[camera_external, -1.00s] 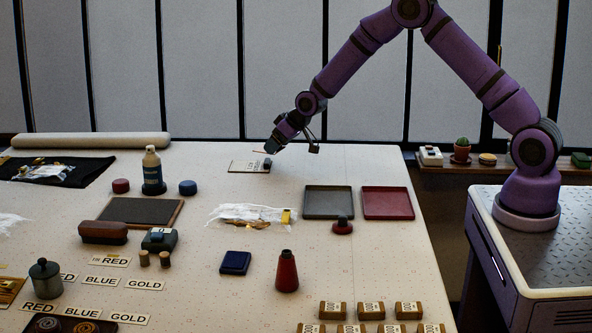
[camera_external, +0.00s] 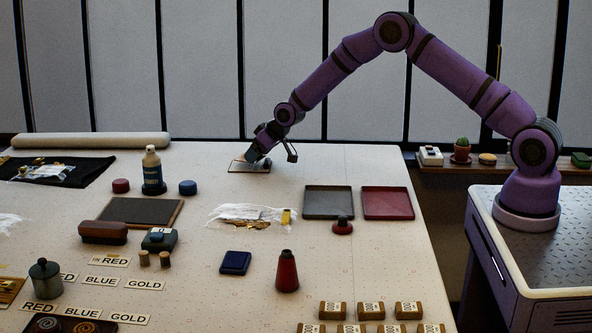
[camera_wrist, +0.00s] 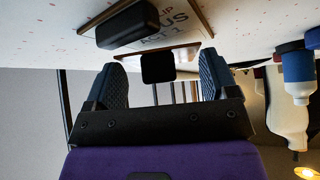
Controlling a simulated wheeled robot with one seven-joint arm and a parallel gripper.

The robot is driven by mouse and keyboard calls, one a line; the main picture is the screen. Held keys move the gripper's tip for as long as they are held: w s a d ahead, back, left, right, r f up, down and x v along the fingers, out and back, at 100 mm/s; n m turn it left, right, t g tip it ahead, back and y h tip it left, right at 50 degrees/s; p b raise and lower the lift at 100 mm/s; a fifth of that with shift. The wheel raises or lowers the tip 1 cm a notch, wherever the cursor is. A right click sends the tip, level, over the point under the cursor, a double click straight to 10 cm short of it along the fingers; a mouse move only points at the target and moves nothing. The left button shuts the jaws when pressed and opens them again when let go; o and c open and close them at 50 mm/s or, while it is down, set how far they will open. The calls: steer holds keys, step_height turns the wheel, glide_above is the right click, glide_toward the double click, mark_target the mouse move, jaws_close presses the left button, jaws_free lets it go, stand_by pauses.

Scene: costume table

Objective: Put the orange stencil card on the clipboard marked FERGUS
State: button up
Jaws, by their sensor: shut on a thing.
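The clipboard (camera_external: 262,168) lies flat at the far middle of the table.
Grey (camera_external: 328,203) and red (camera_external: 388,203) trays lie right of the clipboard. A white crumpled bag (camera_external: 245,213) lies nearer, and a spray bottle (camera_external: 152,170) stands to the left. A pale roll (camera_external: 90,140) lies along the back edge. Table around the clipboard is clear.

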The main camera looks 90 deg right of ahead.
steer(key=shift+f, duration=0.1)
steer(key=shift+f, duration=0.4)
steer(key=o, duration=0.9)
steer(key=shift+s+f, duration=0.1)
steer(key=shift+c, duration=0.2)
steer(key=s+a+r, duration=0.4)
steer(key=a+r, duration=0.1)
steer(key=r, duration=0.3)
steer(key=s+a+r+n, duration=0.1)
steer(key=s+a+r, duration=0.35)
steer(key=r, duration=0.35)
steer(key=s+a+r, duration=0.4)
steer(key=a+r, duration=0.1)
steer(key=r, duration=0.3)
steer(key=s+a+r+n+y, duration=0.1)
steer(key=s+a+r+n, duration=0.1)
steer(key=s+a+r, duration=0.9)
steer(key=s+a, duration=0.4)
steer(key=s, duration=0.6)
steer(key=s+a+n+g+y, duration=0.1)
steer(key=s+a, duration=0.3)
steer(key=s, duration=0.6)
steer(key=s+a, duration=0.4)
steer(key=s, duration=0.6)
steer(key=shift+s+n+g+y, duration=0.3)
steer(key=shift+s+g+y, duration=0.05)
steer(key=shift+g+y, duration=0.05)
